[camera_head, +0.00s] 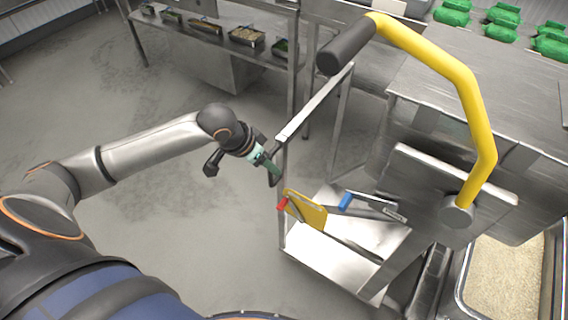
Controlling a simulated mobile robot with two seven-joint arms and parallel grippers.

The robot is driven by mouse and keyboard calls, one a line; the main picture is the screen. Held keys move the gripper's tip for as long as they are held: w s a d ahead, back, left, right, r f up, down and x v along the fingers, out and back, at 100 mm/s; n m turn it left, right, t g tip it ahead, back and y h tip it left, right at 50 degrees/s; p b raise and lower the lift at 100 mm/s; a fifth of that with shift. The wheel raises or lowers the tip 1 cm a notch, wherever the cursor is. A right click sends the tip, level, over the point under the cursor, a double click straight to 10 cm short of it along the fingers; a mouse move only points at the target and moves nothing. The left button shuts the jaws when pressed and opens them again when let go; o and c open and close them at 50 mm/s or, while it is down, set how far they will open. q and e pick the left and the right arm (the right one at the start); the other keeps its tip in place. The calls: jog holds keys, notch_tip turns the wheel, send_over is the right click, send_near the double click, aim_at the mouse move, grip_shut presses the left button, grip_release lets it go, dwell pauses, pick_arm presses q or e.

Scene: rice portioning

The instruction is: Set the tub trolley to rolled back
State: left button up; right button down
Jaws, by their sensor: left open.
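A steel tub of pale rice (505,275) stands at the lower right, cut off by the picture edge; it may belong to the tub trolley, but I cannot tell where the trolley's frame begins. A yellow bent bar (465,85) with a black grip rises from a round pivot on a steel plate beside the tub. My left gripper (273,168) is open and empty, next to the upright post of a steel stand (315,103). I cannot tell whether it touches the post. My right gripper is not in view.
The stand's lower shelf (330,262) holds a yellow scraper (306,209), a red-handled tool and a blue-handled tool (346,201). A rear steel table carries several food trays (246,37). Green packs (503,15) lie on the upper right counter. The floor at left is clear.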

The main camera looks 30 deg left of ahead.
pick_arm(q)
notch_tip(320, 180, up, 3)
jog(key=a+y, duration=0.1)
jog(key=a, duration=0.2)
jog(key=b+x, duration=0.1)
jog(key=x, duration=1.1)
jog(key=shift+f+g, duration=0.3)
jog(key=shift+f, duration=0.15)
jog(key=shift+d, duration=0.1)
jog(key=shift+c, duration=0.2)
grip_shut()
